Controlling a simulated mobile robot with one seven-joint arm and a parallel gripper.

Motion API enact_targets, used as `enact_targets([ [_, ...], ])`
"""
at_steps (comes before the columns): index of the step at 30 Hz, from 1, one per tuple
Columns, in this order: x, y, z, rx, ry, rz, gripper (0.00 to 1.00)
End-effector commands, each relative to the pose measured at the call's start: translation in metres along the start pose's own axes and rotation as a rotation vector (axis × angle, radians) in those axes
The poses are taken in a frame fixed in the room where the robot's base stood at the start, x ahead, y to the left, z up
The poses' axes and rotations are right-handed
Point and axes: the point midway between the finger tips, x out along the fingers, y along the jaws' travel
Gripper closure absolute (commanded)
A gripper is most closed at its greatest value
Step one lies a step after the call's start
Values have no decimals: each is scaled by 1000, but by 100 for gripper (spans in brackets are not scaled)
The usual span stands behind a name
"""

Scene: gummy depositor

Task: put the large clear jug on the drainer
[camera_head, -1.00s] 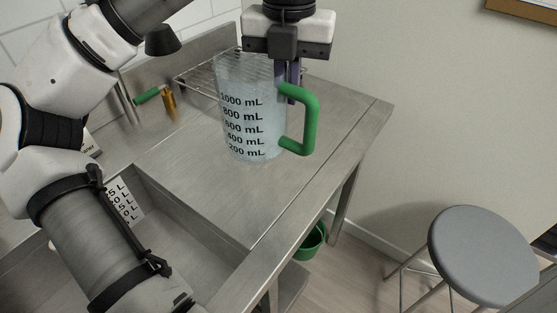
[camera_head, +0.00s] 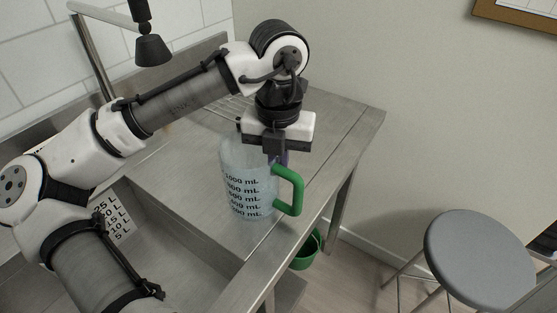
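The large clear jug (camera_head: 240,192) has black mL markings and a green handle (camera_head: 294,187). It is upright over the steel counter near its front edge; I cannot tell whether its base touches the surface. My gripper (camera_head: 278,158) points down at the jug's rim on the handle side and appears shut on it. The fingertips are partly hidden by the jug.
A black spray head (camera_head: 152,50) hangs above at the back. A green bucket (camera_head: 306,250) is below the counter; a grey stool (camera_head: 480,255) stands right. The counter's right part is clear.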

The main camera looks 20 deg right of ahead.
Motion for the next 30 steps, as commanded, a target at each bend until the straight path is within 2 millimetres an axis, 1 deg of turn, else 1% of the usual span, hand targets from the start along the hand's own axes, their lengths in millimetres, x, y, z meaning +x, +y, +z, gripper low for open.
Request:
enact_targets([
  [7,3,0,0,1,0,0,100],
  [8,2,0,0,1,0,1,92],
  [9,2,0,0,1,0,1,87],
  [12,2,0,0,0,0,1,74],
  [20,2,0,0,0,0,1,74],
  [23,-1,0,0,-1,-1,2,74],
  [26,-12,-1,1,1,-3,0,74],
  [30,-42,-1,1,1,-4,-1,74],
])
